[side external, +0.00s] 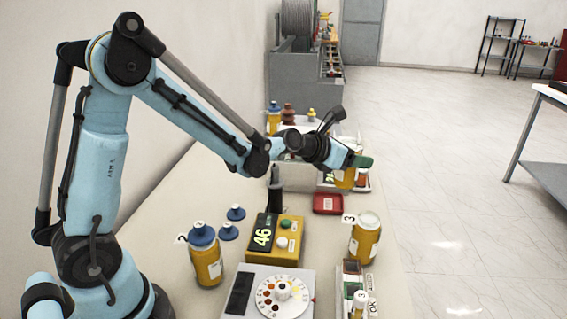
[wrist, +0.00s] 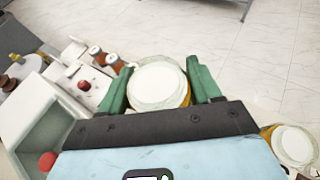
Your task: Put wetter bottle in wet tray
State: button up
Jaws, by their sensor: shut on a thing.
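My gripper (side external: 358,161), with green fingers, is shut on a yellow bottle (side external: 344,179) with a pale round top. In the wrist view the bottle's top (wrist: 158,84) sits between the two green fingers of my gripper (wrist: 160,84). My gripper partly hides the bottle in the side view, so whether its base touches anything cannot be told. No label reading "wetter" or "wet tray" is legible. A white tray (side external: 364,186) with small items lies just beside the held bottle.
A yellow bottle (side external: 366,238) by a "3" label and a blue-capped bottle (side external: 206,258) stand nearer the camera. A yellow box reading 46 (side external: 274,240), a dial device (side external: 280,291) and a small red tray (side external: 328,203) occupy the table. A white basin (wrist: 40,120) is left in the wrist view.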

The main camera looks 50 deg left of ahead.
jog(key=a+n+y, duration=0.2)
jog(key=a, duration=0.3)
send_over(332, 202)
jog(key=shift+f, duration=4.1)
jog(key=shift+f, duration=0.15)
jog(key=o, duration=1.3)
